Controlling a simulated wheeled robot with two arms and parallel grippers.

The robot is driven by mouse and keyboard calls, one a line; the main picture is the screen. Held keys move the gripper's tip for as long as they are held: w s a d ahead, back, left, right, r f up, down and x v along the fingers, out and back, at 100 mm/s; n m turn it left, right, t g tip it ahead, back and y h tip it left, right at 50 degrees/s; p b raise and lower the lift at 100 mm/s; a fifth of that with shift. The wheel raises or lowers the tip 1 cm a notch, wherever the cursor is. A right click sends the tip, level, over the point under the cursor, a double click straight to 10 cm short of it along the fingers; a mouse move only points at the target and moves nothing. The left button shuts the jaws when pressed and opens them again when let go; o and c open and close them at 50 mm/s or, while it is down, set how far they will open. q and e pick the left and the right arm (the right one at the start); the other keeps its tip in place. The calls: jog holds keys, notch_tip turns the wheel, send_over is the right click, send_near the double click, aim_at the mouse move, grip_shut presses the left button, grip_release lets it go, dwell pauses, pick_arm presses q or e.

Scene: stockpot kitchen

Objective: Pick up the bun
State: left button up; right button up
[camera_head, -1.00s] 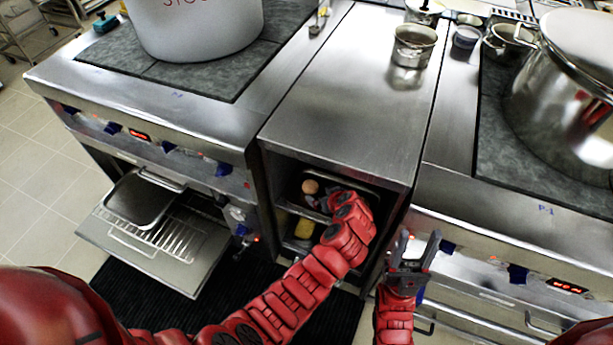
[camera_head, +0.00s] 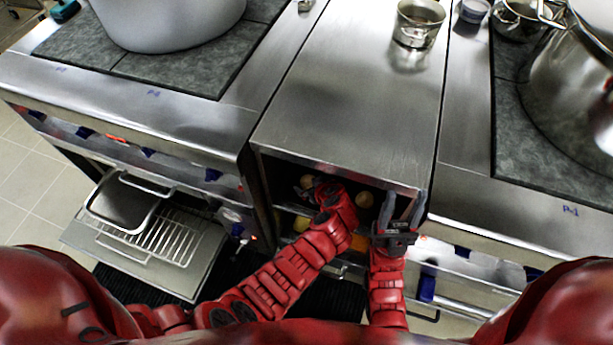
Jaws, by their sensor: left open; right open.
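A round tan bun-like item (camera_head: 307,182) sits in the upper part of the open cabinet under the steel counter, at its left side. A second round tan item (camera_head: 364,199) lies further right on the same level. I cannot tell which is the bun meant. My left gripper (camera_head: 304,190) reaches inside the cabinet, right by the left item. Its fingers are partly hidden by my wrist, and I see no clear grip. My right gripper (camera_head: 402,207) is open and empty, fingers pointing up, at the cabinet's right front edge.
Yellow items (camera_head: 300,224) and an orange item (camera_head: 358,243) lie on a lower shelf. The counter top (camera_head: 345,100) closely overhangs the arms. An open oven door with a rack (camera_head: 160,240) juts out at left.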

pick_arm(q)
jog(key=shift+s+d+r, duration=0.1)
jog(key=shift+s+r, duration=0.05)
jog(key=shift+s, duration=0.05)
jog(key=shift+c, duration=0.2)
jog(key=shift+s, duration=0.1)
jog(key=shift+c, duration=1.1)
jog(key=c, duration=1.1)
jog(key=shift+r, duration=0.1)
